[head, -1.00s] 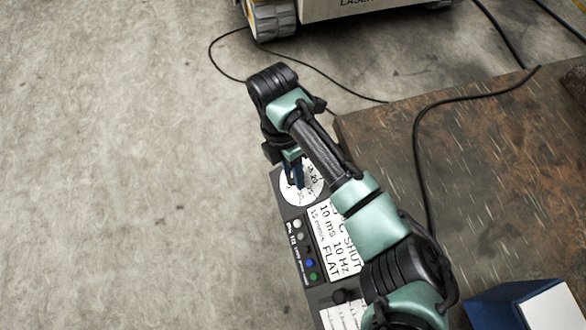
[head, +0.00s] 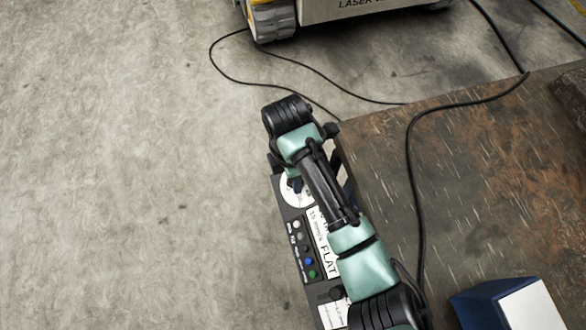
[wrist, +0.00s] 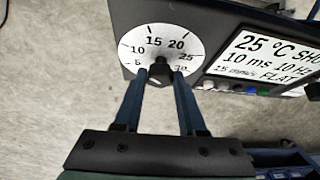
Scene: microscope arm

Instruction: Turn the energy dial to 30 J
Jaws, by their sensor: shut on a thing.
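The energy dial has a round white face (wrist: 137,62) with black numbers from 5 to 30 around a dark knob (wrist: 160,72). It sits at the left end of a dark control panel (wrist: 210,18). My gripper (wrist: 160,73) is shut on the knob, with one blue finger on each side of it. The 30 mark is at the lower right of the face, partly behind the right finger. I cannot clearly read which number the knob points to. In the head view, the dial face (head: 288,192) shows only in part beneath my gripper.
Right of the dial, a white display (wrist: 262,55) shows settings text. Below it are several coloured buttons, including a green one (head: 312,274). A rusty table (head: 470,180) bears a black cable (head: 416,190) and a blue-and-white box (head: 510,306). Open floor lies left.

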